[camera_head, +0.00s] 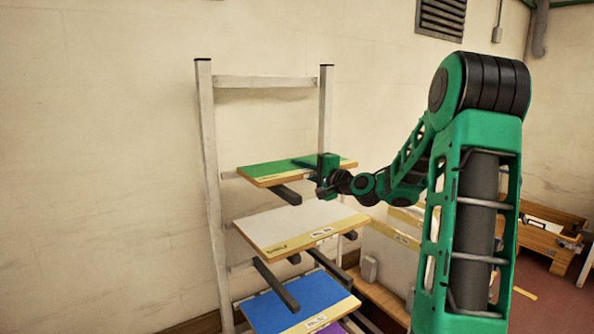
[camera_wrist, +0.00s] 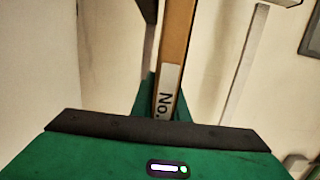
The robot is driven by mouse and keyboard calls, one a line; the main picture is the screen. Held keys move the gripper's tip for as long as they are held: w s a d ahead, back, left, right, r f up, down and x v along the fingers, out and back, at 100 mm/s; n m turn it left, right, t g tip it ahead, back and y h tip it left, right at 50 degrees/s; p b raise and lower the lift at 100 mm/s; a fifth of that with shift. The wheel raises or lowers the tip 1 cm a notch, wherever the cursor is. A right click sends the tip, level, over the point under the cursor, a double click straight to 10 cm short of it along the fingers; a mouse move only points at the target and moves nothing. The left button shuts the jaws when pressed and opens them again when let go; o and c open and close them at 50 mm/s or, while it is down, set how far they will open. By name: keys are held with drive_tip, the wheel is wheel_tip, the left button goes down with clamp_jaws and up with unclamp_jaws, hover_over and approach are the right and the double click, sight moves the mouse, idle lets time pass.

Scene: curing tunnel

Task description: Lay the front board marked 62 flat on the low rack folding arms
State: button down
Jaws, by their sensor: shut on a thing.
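My gripper (camera_head: 326,174) is shut on the near right edge of a green-topped board (camera_head: 282,171) at the upper part of the rack (camera_head: 209,170). The board is about level, with a dark folding arm (camera_head: 286,195) below it; I cannot tell whether they touch. In the wrist view the board's wooden edge (camera_wrist: 178,45) runs between the fingers, with a white label (camera_wrist: 165,92) reading "No."; its number is hidden. Lower on the rack lie a white board (camera_head: 300,224) and a blue board (camera_head: 300,303), their label numbers too small to read.
A purple board (camera_head: 330,328) shows partly at the bottom. Pale panels (camera_head: 390,252) stand right of the rack behind my arm. A wooden crate (camera_head: 545,243) is at the far right. A plain wall (camera_head: 100,150) is behind the rack.

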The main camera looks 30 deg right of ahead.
drive_tip(key=shift+f, duration=0.45)
idle(0.3)
drive_tip(key=c, duration=1.6)
unclamp_jaws()
drive_tip(key=shift+c, duration=0.2)
drive_tip(key=s+d, duration=0.2)
drive_tip(key=s, duration=0.8)
drive_tip(key=shift+s, duration=0.25)
drive_tip(key=shift+f, duration=0.1)
